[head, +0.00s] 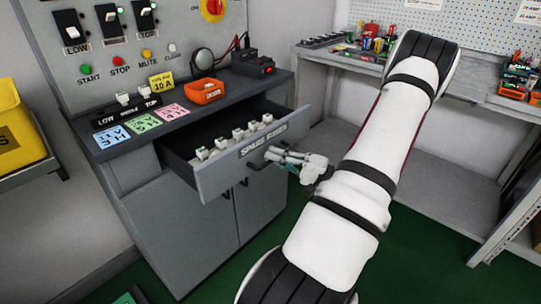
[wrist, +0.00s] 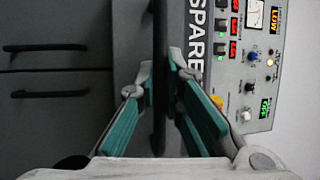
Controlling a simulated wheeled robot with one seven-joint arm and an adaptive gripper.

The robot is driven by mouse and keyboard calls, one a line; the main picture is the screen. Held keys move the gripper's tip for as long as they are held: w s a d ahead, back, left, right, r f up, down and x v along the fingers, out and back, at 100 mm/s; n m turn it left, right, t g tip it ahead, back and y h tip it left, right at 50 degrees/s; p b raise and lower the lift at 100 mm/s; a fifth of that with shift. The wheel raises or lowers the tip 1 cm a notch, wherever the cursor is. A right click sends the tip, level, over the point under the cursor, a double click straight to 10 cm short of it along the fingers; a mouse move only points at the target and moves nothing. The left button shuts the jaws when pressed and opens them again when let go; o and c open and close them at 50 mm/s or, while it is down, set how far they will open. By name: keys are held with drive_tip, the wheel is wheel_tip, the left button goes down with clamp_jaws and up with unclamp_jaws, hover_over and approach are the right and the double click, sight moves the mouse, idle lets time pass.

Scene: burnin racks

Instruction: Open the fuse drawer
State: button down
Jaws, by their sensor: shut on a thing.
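The fuse drawer (head: 230,160), a grey drawer with a dark "SPARE" label on its front, stands pulled out of the grey cabinet (head: 185,232) in the head view. Several white fuses (head: 235,134) sit in a row inside it. My gripper (head: 277,157) is at the drawer front, shut on the dark bar handle (head: 256,166). In the wrist view the handle (wrist: 159,60) runs upright between the teal-padded fingers of my gripper (wrist: 160,90). The "SPARE" lettering on the drawer front (wrist: 195,30) shows beside them. Part of the label is hard to read.
The cabinet top holds an orange bin (head: 205,91), coloured notes (head: 144,123) and a black box (head: 252,63). A panel with switches (head: 125,30) rises behind. A workbench (head: 475,90) stands at the right, a yellow bin (head: 18,125) at the left. Green floor (head: 400,250) lies in front.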

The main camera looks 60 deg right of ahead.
drive_tip(key=shift+s+a, duration=0.2)
drive_tip(key=shift+s, duration=0.6)
drive_tip(key=shift+s+a, duration=0.15)
drive_tip(key=shift+s, duration=0.6)
drive_tip(key=shift+f, duration=0.1)
drive_tip(key=c, duration=2)
unclamp_jaws()
drive_tip(key=shift+o, duration=0.2)
drive_tip(key=v, duration=1.2)
drive_tip(key=shift+w, duration=0.1)
